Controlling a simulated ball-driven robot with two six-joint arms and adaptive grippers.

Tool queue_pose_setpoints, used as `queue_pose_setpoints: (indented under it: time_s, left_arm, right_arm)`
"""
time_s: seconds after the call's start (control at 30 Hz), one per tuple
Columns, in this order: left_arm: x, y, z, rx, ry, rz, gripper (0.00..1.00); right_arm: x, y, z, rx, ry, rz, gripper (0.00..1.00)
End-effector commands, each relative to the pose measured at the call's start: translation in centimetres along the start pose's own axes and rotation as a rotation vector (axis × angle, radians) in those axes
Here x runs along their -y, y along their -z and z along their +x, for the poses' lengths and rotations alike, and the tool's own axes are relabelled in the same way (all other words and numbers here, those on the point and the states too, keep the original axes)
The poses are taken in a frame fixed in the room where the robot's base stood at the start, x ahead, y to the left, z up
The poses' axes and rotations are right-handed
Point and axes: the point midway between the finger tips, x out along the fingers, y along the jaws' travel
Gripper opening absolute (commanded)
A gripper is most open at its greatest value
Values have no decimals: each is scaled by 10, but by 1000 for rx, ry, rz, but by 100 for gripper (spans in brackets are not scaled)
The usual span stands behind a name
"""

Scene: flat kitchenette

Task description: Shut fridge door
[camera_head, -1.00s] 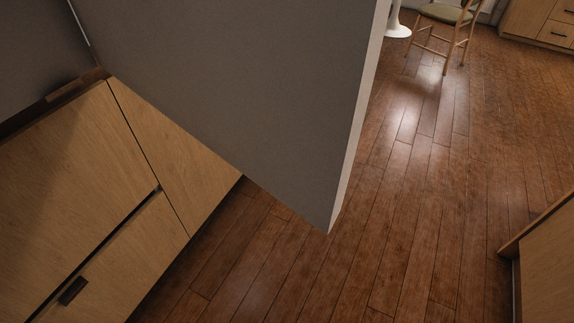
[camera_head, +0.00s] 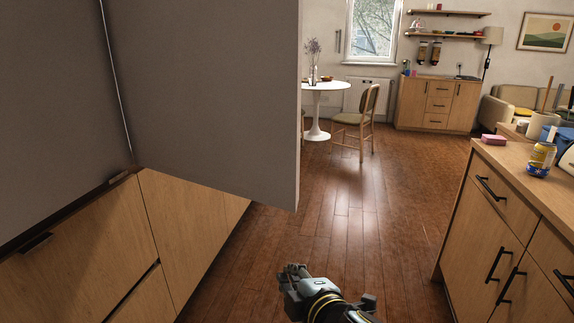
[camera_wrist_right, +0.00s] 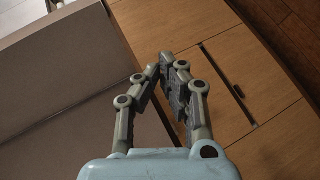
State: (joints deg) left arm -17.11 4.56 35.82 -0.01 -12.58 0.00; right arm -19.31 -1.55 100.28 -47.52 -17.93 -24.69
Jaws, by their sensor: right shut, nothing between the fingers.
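The fridge door (camera_head: 215,90) is the large plain grey panel left of centre in the head view. It stands out from the grey front (camera_head: 50,90) at the left, meeting it at a narrow angled seam. Its free edge faces the open room. My right gripper (camera_head: 293,270) is low in the middle of the head view, in front of the door's lower free corner and apart from it in the picture. In the right wrist view its fingers (camera_wrist_right: 165,68) are shut and empty, with a grey panel (camera_wrist_right: 70,120) left and below them. My left gripper is not in view.
Wooden cabinet fronts (camera_head: 95,255) lie below the grey panels. A wooden counter (camera_head: 500,225) with jars and a pink sponge (camera_head: 493,140) stands at the right. Wood floor (camera_head: 345,215) is clear between them, leading to a white table (camera_head: 325,86) and a chair (camera_head: 362,125).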

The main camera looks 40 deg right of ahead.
Motion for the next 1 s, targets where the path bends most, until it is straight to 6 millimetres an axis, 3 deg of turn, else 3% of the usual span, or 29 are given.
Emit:
queue_pose_setpoints:
  time_s: [0.03, 0.1, 0.2, 0.27, 0.47, 0.9, 1.0]
  left_arm:
    - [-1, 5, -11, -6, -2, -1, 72]
    - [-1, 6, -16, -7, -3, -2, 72]
    - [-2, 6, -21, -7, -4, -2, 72]
    - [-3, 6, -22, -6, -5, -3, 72]
    - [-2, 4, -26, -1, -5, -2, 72]
    - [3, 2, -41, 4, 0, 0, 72]
    - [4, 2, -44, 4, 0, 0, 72]
  right_arm:
    - [-56, 15, -11, -9, -95, -59, 0]
    - [-111, 28, -26, -6, -203, -134, 0]
    - [-165, 38, -45, 9, -310, -206, 0]
    - [-184, 41, -53, 18, -350, -233, 0]
    - [-205, 44, -48, 26, -387, -258, 0]
    - [-239, 46, 35, 26, -386, -256, 0]
    - [-246, 34, 44, 27, -385, -260, 0]
